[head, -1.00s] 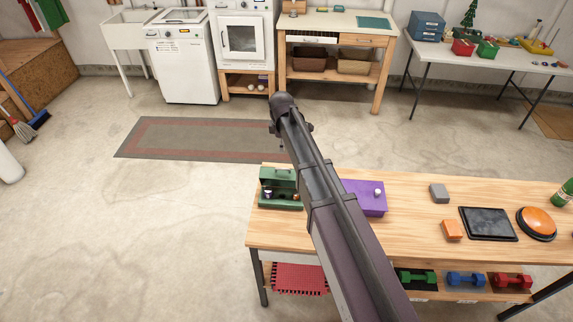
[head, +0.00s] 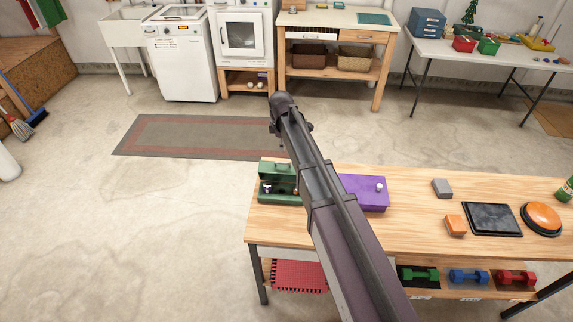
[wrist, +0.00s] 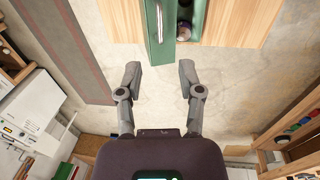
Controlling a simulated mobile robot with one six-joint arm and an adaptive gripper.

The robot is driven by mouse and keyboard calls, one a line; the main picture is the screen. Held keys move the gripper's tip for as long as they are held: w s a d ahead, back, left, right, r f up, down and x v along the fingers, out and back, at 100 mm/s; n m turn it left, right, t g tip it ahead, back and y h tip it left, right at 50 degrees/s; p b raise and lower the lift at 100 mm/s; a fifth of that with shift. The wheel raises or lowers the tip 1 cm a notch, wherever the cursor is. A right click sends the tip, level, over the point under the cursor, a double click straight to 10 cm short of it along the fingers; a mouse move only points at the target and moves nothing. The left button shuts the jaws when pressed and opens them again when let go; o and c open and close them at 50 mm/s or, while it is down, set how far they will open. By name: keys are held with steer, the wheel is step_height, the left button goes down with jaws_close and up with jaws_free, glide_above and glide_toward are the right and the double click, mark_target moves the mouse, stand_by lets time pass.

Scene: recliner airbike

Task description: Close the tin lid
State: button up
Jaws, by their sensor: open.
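The green tin (head: 279,198) stands near the far left corner of the wooden workbench (head: 400,240). Its lid (head: 275,170) is open and stands up at the back, and small items show inside. In the wrist view the raised lid (wrist: 158,22) is a green panel at the top centre, with the dark inside of the tin beside it on the right. My gripper (wrist: 159,76) is open and empty, its two fingers spread below and apart from the lid in that view.
A purple box (head: 364,193) with a light knob stands right of the tin, partly behind my arm. A grey block (head: 442,188), an orange block (head: 455,225), a black pad (head: 493,220) and an orange button (head: 541,218) lie farther right. Floor left of the bench is clear.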

mark_target(283, 163)
steer(key=shift+w+f+b, duration=0.25)
steer(key=shift+f+b, duration=1.35)
steer(key=shift+f, duration=0.1)
steer(key=shift+w+f+b, duration=0.2)
steer(key=shift+f+b, duration=1.35)
steer(key=shift+f, duration=0.1)
steer(key=shift+w+f+b, duration=0.25)
steer(key=shift+f+b, duration=1.35)
steer(key=shift+f, duration=0.1)
steer(key=shift+c, duration=0.2)
